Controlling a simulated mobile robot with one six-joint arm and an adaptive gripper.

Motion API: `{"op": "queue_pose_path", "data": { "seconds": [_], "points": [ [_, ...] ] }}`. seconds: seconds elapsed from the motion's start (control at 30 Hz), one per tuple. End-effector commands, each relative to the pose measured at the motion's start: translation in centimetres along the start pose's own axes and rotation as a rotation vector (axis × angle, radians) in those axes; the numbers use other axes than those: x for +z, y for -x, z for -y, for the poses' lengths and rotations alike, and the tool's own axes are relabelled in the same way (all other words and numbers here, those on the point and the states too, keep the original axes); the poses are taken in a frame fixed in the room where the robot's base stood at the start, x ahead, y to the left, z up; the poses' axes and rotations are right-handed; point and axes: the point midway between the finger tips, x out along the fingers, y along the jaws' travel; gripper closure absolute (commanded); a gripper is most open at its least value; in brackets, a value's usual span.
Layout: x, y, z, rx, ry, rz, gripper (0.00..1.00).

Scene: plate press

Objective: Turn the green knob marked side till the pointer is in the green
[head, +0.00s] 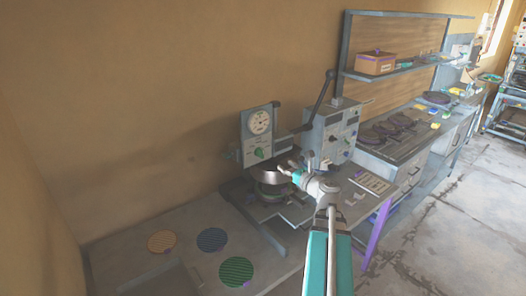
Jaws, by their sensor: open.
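The green knob (259,153) sits on the front of a grey panel (247,133), below a round white dial gauge (260,121). The gauge's pointer and coloured band are too small to read, and so is any marking by the knob. My gripper (284,166) is open, just right of and a little below the knob in the picture. It appears apart from the knob, over the press. I cannot tell its exact distance from the knob.
A round metal press part (254,173) stands below the panel. A grey control box (331,132) with a long lever (322,98) stands to the right. Orange, blue and green discs (236,271) lie on the low surface at left. Shelves and a bench stand farther back.

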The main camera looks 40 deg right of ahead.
Motion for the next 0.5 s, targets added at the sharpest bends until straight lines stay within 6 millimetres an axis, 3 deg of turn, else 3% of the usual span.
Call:
{"op": "queue_pose_path", "data": {
  "seconds": [0.5],
  "points": [
    [-0.04, -0.98, 0.04, 0.003, 0.005, -0.002, 0.47]
  ]
}}
